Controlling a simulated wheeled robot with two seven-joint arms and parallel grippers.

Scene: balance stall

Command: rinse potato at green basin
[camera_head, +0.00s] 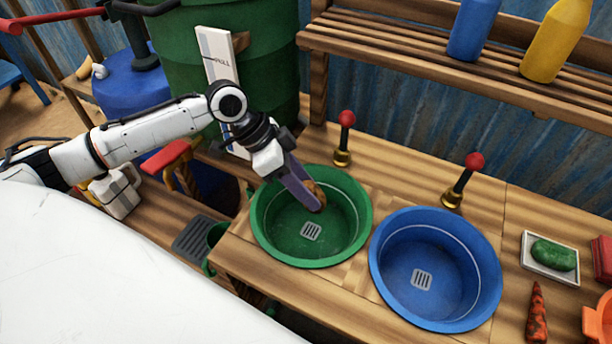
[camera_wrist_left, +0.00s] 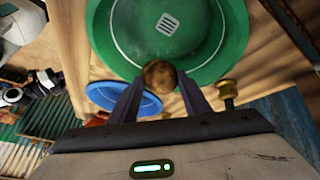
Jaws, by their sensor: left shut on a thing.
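The green basin (camera_head: 272,232) is set in the wooden counter, with a grey drain grate in its floor. My left gripper (camera_head: 313,200) reaches into it from the upper left and is shut on the brown potato (camera_head: 319,189). The potato is over the basin's inside, near its back wall; I cannot tell how far above the floor it is. In the left wrist view the potato (camera_wrist_left: 159,75) sits between the two fingertips, in front of the green basin (camera_wrist_left: 120,48). A red-knobbed lever (camera_head: 345,133) on a brass base stands behind the basin. My right gripper is not in view.
A blue basin (camera_head: 387,285) with its own red-knobbed lever (camera_head: 463,178) is to the right. A white dish (camera_head: 534,267) with a green item and a carrot (camera_head: 537,312) lie further right. A slatted shelf (camera_head: 400,47) holds blue and yellow bottles. A green barrel (camera_head: 275,50) stands behind.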

